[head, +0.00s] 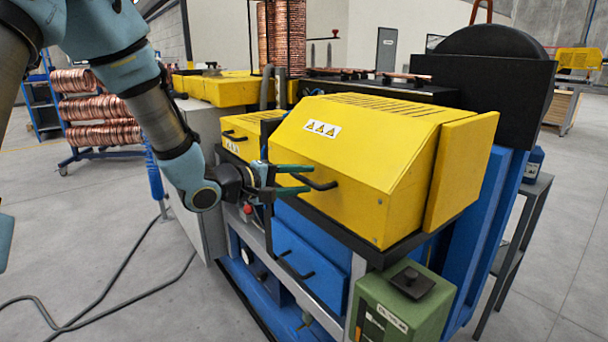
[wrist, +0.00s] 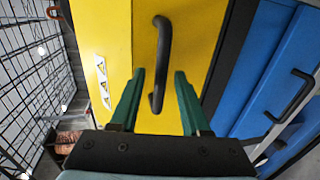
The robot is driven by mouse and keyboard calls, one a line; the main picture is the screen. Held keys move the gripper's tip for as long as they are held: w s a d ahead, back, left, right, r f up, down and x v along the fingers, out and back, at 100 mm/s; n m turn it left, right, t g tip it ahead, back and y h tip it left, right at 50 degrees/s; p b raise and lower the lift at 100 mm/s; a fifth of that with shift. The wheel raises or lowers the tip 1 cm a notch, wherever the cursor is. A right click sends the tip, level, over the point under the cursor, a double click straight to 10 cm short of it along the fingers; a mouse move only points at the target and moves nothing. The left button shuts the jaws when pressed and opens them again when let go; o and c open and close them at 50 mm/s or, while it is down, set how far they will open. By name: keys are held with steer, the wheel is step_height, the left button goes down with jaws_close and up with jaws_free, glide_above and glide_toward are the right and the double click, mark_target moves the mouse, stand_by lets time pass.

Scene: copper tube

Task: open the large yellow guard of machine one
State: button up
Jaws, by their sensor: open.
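The large yellow guard (head: 375,150) is closed over the machine, with a slotted top and a white label with warning triangles. Its black handle (head: 317,183) is on the front face near the lower left edge. In the wrist view the handle (wrist: 161,60) runs lengthwise on the yellow face (wrist: 195,50). My gripper (head: 308,179) is open at the handle, its green fingers (wrist: 158,75) on either side of the handle's near end. A gap shows between each finger and the bar. I cannot tell exactly how deep the fingers reach.
A smaller yellow guard (head: 240,135) with its own handle is to the left. Blue drawers (head: 306,262) with black handles lie below. A green box (head: 400,305) stands at the front right corner. A cable (head: 100,285) lies on the open grey floor at left.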

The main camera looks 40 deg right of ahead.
steer(key=shift+d+f, duration=0.15)
steer(key=shift+d, duration=0.3)
jaws_close()
stand_by(1.2)
